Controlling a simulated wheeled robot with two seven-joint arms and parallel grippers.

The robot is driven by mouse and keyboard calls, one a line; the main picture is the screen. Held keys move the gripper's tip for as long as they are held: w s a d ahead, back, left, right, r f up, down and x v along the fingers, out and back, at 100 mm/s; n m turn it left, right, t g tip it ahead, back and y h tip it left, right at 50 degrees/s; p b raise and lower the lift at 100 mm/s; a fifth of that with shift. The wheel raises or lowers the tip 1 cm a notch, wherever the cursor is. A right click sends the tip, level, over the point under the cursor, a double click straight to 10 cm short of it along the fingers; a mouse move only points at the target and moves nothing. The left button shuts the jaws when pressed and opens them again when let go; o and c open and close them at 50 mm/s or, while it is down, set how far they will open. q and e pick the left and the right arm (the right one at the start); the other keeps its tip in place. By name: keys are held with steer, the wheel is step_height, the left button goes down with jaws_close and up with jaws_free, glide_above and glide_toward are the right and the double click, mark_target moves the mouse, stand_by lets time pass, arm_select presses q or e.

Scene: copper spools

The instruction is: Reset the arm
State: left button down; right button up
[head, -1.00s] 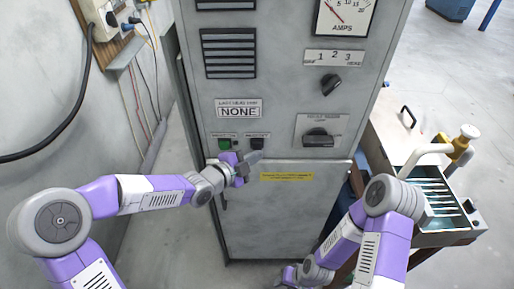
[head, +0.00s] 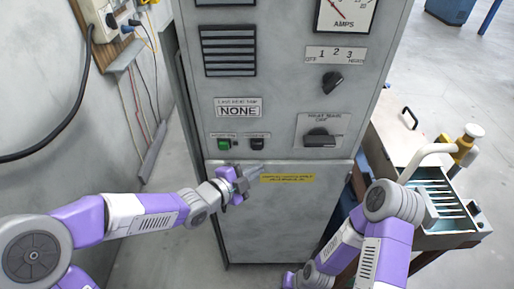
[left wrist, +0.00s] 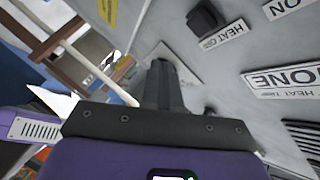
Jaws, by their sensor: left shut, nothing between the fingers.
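My left gripper (head: 250,174) is shut and empty in front of the grey cabinet (head: 285,215), just below the green button (head: 224,144) and the black button (head: 257,144). In the left wrist view its closed fingers (left wrist: 163,75) point at the cabinet face, where a black knob (left wrist: 203,18) and labels show. I cannot tell whether the fingertips touch the panel. My right arm (head: 385,215) reaches down at the lower right. Its gripper (head: 290,280) is only partly visible at the bottom edge, and its jaws cannot be made out.
A cart (head: 440,240) with a slotted tray (head: 435,193) and a yellow-handled item (head: 465,143) stands at the right. Wires and a socket box (head: 100,18) are on the left wall. The cabinet has a dial gauge (head: 343,12) and rotary switches (head: 320,138).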

stand_by(0.5)
arm_select(q)
steer(key=s+a+f+n+g+y+b, duration=0.1)
steer(key=s+a+f+n+g+y, duration=0.15)
steer(key=f+n, duration=0.75)
steer(key=s+a+f+n+g+y, duration=0.2)
steer(key=s+f+n, duration=0.15)
steer(key=f, duration=1.15)
steer(key=s+a+f+n+g+y, duration=0.1)
steer(key=s+a+f+n+g, duration=0.1)
steer(key=s+f+n, duration=0.3)
steer(key=s+a+f+n+g+y, duration=0.1)
steer(key=s+f+n+g, duration=0.3)
steer(key=s+f, duration=0.5)
steer(key=shift+s+a+f+n+b, duration=0.35)
steer(key=shift+s+a, duration=0.15)
steer(key=shift+a, duration=0.15)
arm_select(e)
steer(key=shift+f, duration=0.75)
steer(key=shift+s, duration=0.1)
